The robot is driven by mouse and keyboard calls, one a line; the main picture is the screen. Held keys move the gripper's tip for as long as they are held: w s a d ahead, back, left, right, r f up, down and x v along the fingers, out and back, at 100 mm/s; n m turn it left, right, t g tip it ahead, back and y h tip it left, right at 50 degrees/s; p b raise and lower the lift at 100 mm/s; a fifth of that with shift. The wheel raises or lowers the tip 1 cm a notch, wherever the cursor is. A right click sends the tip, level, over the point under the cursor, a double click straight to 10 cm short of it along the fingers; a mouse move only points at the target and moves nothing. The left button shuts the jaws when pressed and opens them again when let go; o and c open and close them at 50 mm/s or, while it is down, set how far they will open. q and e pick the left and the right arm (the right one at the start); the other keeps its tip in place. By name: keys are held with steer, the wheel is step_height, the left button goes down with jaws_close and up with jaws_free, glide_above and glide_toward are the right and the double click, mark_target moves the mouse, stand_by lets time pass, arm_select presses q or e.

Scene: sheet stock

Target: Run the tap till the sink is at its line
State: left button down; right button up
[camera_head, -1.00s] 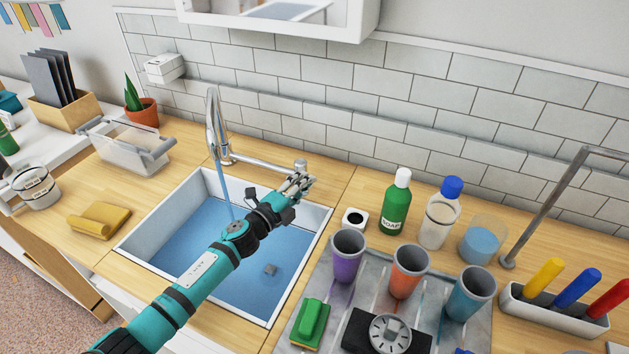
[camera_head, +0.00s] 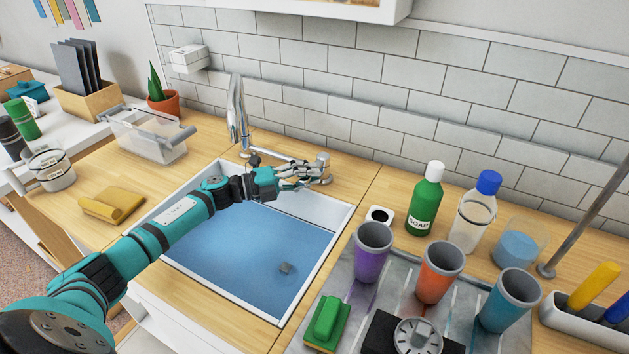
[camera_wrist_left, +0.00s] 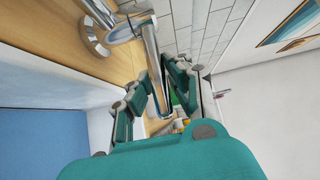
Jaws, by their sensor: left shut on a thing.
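The chrome tap (camera_head: 238,110) stands behind the sink (camera_head: 178,184), with its lever (camera_head: 322,160) at the right end of its bar. My left gripper (camera_head: 318,174) is shut on the lever; in the left wrist view the fingers (camera_wrist_left: 155,100) close around a metal bar. Blue water (camera_head: 235,250) fills much of the sink, and a small grey object (camera_head: 286,268) shows in it. My left arm crosses above the sink and hides the place below the spout, so I cannot tell whether water runs. I cannot make out the line clearly. My right gripper is not in view.
Right of the sink, a drying tray (camera_head: 345,292) holds purple (camera_head: 370,262), orange (camera_head: 436,285) and teal (camera_head: 505,312) cups. A green soap bottle (camera_head: 425,205) and a blue-capped bottle (camera_head: 472,222) stand behind.

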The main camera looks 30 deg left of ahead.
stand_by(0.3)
arm_select(q)
steer(key=c, duration=1.3)
jaws_free()
steer(key=v, duration=1.2)
steer(key=shift+a, duration=0.1)
